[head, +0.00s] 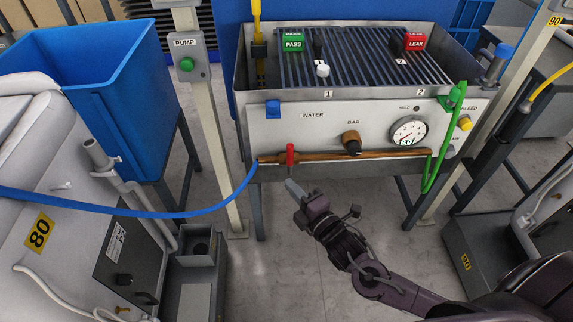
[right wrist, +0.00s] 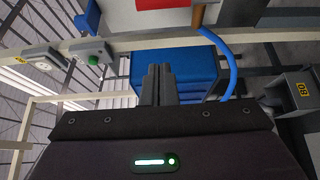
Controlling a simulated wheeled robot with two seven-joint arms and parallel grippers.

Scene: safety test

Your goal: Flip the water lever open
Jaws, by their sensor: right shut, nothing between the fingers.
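The red water lever (head: 291,154) stands upright across the copper pipe (head: 340,156) on the front of the test bench, below the word WATER. My right gripper (head: 290,186) is just below and in front of the lever, with its fingers shut and empty; a gap shows between them and the lever. In the right wrist view the shut fingers (right wrist: 157,82) point up the picture. A red part (right wrist: 160,4), apparently the lever, is cut off at the top edge. My left gripper is not in view.
A blue hose (head: 185,214) joins the pipe's left end. A blue bin (head: 150,85) and a post with a green PUMP button (head: 186,64) stand left. The bench holds a brown BAR knob (head: 351,140), a gauge (head: 409,132) and a green hose (head: 431,170).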

